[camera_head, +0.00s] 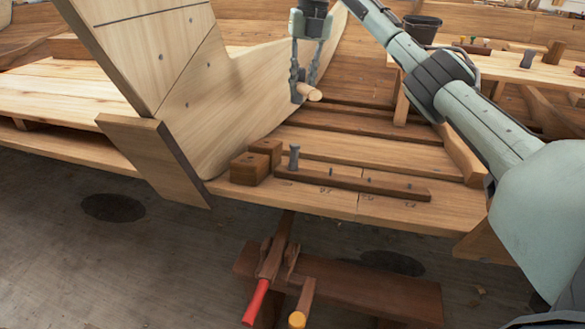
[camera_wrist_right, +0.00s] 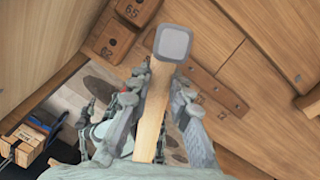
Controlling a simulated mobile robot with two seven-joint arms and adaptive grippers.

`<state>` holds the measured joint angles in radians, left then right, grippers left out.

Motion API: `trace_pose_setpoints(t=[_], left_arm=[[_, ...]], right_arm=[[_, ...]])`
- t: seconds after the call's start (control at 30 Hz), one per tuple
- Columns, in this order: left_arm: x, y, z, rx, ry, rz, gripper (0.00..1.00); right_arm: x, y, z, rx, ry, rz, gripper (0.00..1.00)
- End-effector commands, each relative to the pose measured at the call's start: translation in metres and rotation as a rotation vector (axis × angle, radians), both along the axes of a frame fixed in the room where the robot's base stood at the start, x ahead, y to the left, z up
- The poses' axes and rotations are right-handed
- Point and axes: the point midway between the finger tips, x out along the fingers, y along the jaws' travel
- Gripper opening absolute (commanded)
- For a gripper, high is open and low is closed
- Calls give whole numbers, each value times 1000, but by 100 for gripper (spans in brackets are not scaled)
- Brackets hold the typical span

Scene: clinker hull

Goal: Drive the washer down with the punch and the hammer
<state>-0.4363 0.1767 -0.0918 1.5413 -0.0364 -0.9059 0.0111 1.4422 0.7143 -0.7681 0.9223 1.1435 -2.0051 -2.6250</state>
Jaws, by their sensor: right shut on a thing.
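My right gripper (camera_head: 303,80) is shut on the hammer, above the bench and beside the pale hull plank. In the head view the light wooden handle (camera_head: 314,95) shows. The right wrist view shows the hammer's square grey head (camera_wrist_right: 174,43) beyond the fingers, with its handle running back between my right fingertips (camera_wrist_right: 166,88). A grey metal piece, seemingly the punch (camera_head: 294,157), stands upright at the left end of a dark wooden strip (camera_head: 352,183), below and apart from the hammer. I cannot make out the washer. My left gripper is not seen in the head view.
Two dark wooden blocks (camera_head: 257,158) sit left of the strip, against the hull plank (camera_head: 230,100). Several small nails stand along the strip. Red-handled (camera_head: 256,303) and orange-ended (camera_head: 298,319) tools hang below the bench edge. A bucket (camera_head: 422,29) stands on the back bench.

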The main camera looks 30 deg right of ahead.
Motion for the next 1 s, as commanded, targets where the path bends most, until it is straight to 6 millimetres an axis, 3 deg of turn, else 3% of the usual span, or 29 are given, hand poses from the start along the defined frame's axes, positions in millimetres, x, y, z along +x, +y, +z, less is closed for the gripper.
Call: trace_pose_setpoints(t=[0.03,0.37,0.7,1.0], left_arm=[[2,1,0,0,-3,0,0],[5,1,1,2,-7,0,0],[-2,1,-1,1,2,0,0],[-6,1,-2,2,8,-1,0]], right_arm=[[-2,-1,-6,-2,9,-2,0],[-1,-2,-3,-2,6,-2,0],[7,-10,36,-2,5,-4,0],[8,-12,43,-1,7,-2,0]])
